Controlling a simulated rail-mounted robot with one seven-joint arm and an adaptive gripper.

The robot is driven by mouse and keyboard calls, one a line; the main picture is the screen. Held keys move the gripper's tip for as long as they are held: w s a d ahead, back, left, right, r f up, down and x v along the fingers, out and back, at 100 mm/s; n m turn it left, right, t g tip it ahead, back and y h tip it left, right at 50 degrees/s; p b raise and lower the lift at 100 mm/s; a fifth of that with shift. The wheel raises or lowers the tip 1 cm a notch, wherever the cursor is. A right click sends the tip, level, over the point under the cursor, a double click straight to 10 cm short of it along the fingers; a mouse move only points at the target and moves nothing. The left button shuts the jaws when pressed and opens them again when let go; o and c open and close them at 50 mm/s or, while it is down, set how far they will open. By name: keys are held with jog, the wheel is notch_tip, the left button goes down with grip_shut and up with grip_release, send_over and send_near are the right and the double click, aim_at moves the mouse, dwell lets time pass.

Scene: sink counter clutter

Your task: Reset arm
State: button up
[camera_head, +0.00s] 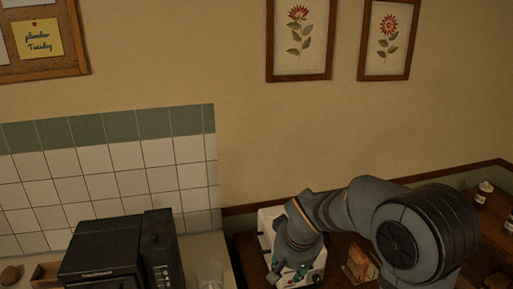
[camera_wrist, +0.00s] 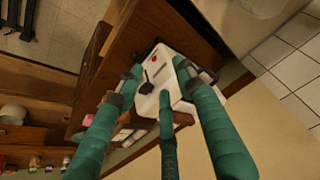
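My gripper (camera_head: 288,272) is at the lower middle of the head view, pointing down in front of a white appliance (camera_head: 266,222). In the wrist view, my gripper (camera_wrist: 157,80) shows three teal fingers with dark tips, spread apart with nothing visible held between them. The white appliance (camera_wrist: 176,54) lies beyond the fingertips and has a red button and a dark knob or lever. The fingers hide part of it, and I cannot tell whether they touch it.
A black boxy appliance (camera_head: 105,250) and a clear glass (camera_head: 209,272) stand on the counter at left. A wooden box (camera_head: 360,264) is beside my arm. Small jars (camera_head: 484,191) stand at far right. The wall above is open, with framed flower pictures (camera_head: 300,38).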

jog(key=w+a+r, duration=0.2)
jog(key=w+a, duration=0.2)
jog(key=w, duration=0.2)
jog(key=w+a+r+p, duration=0.1)
jog(key=w+a+r, duration=0.2)
jog(key=w, duration=0.3)
jog(key=shift+w+a, duration=0.35)
jog(key=shift+a, duration=0.15)
jog(key=shift+r, duration=0.15)
